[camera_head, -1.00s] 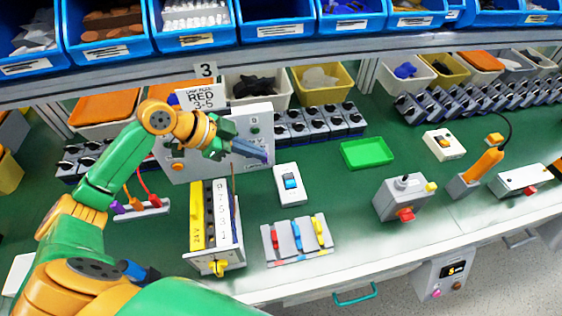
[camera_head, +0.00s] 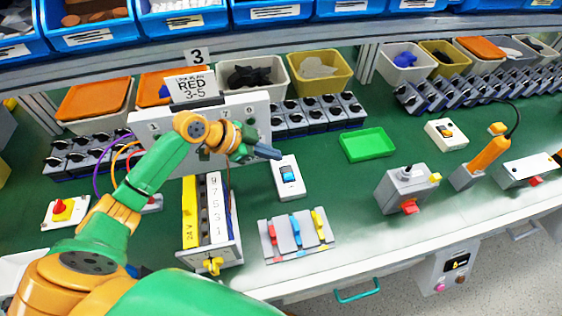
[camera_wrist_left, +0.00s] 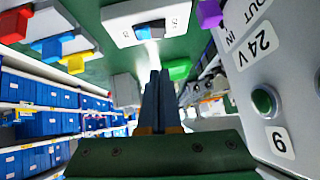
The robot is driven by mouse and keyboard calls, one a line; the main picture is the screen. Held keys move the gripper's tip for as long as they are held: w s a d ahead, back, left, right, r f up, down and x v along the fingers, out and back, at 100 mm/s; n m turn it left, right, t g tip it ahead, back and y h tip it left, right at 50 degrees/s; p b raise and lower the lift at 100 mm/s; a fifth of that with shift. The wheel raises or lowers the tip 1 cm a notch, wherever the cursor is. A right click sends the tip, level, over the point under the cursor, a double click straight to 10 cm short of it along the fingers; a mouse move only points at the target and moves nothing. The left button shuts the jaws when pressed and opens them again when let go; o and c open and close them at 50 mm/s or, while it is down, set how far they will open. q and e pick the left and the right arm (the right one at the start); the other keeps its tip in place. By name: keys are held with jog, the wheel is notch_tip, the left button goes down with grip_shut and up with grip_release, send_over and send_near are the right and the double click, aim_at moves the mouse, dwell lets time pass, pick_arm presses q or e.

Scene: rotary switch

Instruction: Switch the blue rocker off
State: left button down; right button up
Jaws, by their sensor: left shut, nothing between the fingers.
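The blue rocker (camera_head: 288,174) sits in a white switch box (camera_head: 290,191) on the green bench, right of the upright grey panel. The rocker also shows in the left wrist view (camera_wrist_left: 150,27), at the top, with markings beside it. My left gripper (camera_head: 274,153) is shut and empty. Its fingertips are just above and left of the rocker box in the head view, and appear apart from it. In the left wrist view the two dark fingers (camera_wrist_left: 158,80) lie together, pointing toward the box. My right gripper is not in view.
The grey panel (camera_head: 258,123) with a green button stands close beside my left gripper. A block with red, blue and yellow levers (camera_head: 296,238) lies in front of the rocker box. A green tray (camera_head: 367,145) lies to the right, with clear bench between.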

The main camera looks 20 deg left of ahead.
aim_at(291, 168)
pick_arm(q)
jog(key=x, duration=0.3)
jog(key=shift+w+d+f, duration=0.15)
jog(key=shift+d+f, duration=0.1)
jog(key=shift+d, duration=0.05)
jog(key=f, duration=0.2)
jog(key=shift+w+a+f, duration=0.15)
jog(key=shift+a+f, duration=0.1)
jog(key=shift+f, duration=0.15)
jog(key=shift+a+f, duration=0.1)
jog(key=shift+f, duration=0.45)
